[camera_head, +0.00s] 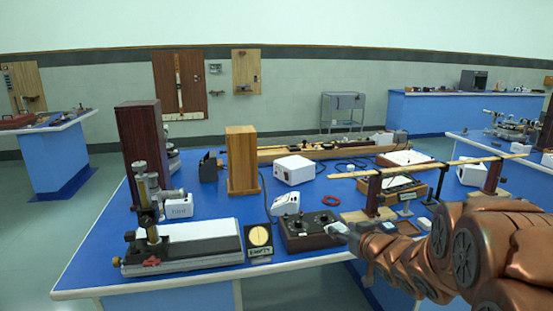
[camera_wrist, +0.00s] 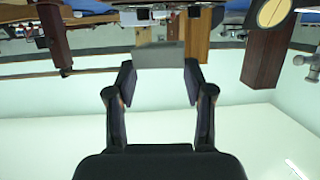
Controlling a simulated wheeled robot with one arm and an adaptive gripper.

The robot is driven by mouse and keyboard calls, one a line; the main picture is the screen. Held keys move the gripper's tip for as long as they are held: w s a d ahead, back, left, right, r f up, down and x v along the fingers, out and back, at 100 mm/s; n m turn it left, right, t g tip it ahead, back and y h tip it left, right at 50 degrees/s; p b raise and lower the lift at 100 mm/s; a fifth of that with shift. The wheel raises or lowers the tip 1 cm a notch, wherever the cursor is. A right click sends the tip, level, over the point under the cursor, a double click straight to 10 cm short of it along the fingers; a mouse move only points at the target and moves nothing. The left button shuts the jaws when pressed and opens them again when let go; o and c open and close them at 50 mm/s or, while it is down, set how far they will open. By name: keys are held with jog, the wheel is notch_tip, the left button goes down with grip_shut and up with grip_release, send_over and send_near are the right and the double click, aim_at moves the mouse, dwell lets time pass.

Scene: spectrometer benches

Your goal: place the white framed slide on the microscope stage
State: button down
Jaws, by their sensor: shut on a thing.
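The brass-and-black microscope (camera_head: 148,203) stands upright at the front left of the blue bench, on a dark base with a long white flat bed (camera_head: 205,238). I cannot tell which part is its stage. My gripper (camera_head: 347,231) is at the front edge of the bench, well to the right of the microscope and apart from it. In the wrist view, my gripper (camera_wrist: 160,76) is shut on a flat, pale grey plate (camera_wrist: 160,54), probably the white framed slide. Its frame does not show clearly. In the head view the held piece is small and hard to make out.
A tall wooden box (camera_head: 242,160), a white box (camera_head: 294,170) and a long wooden rail (camera_head: 430,167) stand behind.

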notch_tip(320, 180, up, 12)
jog(key=p, duration=1)
jog(key=shift+f, duration=0.2)
